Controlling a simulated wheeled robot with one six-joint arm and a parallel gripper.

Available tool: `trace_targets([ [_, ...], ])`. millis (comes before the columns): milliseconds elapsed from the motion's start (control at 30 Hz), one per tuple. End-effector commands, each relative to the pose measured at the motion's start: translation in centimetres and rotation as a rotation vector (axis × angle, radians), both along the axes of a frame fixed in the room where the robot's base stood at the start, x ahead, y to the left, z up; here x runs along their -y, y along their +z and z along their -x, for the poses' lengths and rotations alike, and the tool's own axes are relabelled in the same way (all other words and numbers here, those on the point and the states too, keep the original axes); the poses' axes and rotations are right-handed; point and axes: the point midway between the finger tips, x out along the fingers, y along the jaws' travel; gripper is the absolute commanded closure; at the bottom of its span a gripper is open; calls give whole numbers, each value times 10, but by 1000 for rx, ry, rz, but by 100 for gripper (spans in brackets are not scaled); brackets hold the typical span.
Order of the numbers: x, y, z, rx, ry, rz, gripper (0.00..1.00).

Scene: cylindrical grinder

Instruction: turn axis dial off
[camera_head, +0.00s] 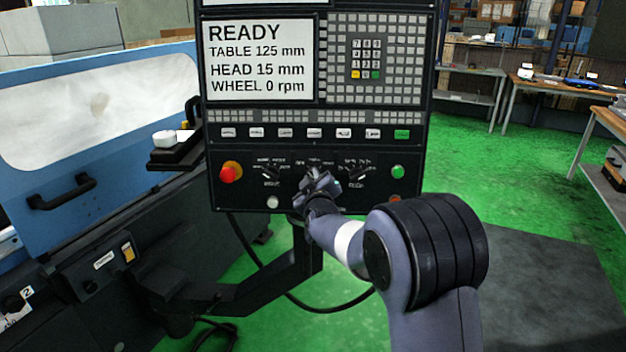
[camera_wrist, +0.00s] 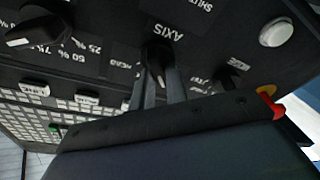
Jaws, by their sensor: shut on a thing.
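The axis dial (camera_wrist: 156,53) is a black knob beside the printed word AXIS in the wrist view. My gripper (camera_wrist: 160,84) has its two grey fingers on either side of this knob and is shut on it. In the head view my gripper (camera_head: 319,180) is at the middle dial in the lower row of the control panel (camera_head: 222,150) and hides most of that dial. The setting the knob points to cannot be read clearly.
A left dial (camera_head: 270,171) and a right dial (camera_head: 357,172) flank my gripper. A red emergency button (camera_head: 230,172), a white button (camera_head: 272,202) and a green button (camera_head: 398,172) are on the same panel. The screen (camera_head: 260,60) reads READY.

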Motion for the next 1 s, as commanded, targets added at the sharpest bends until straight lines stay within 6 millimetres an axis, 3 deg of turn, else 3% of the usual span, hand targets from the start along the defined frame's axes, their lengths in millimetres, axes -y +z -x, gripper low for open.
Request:
trace_targets([
  [67,0,0,0,0,1,3,100],
  [100,0,0,0,0,1,3,83],
  [333,0,0,0,0,1,1,64],
  [667,0,0,4,1,1,0,64],
  [1000,10,-2,53,2,1,0,64],
])
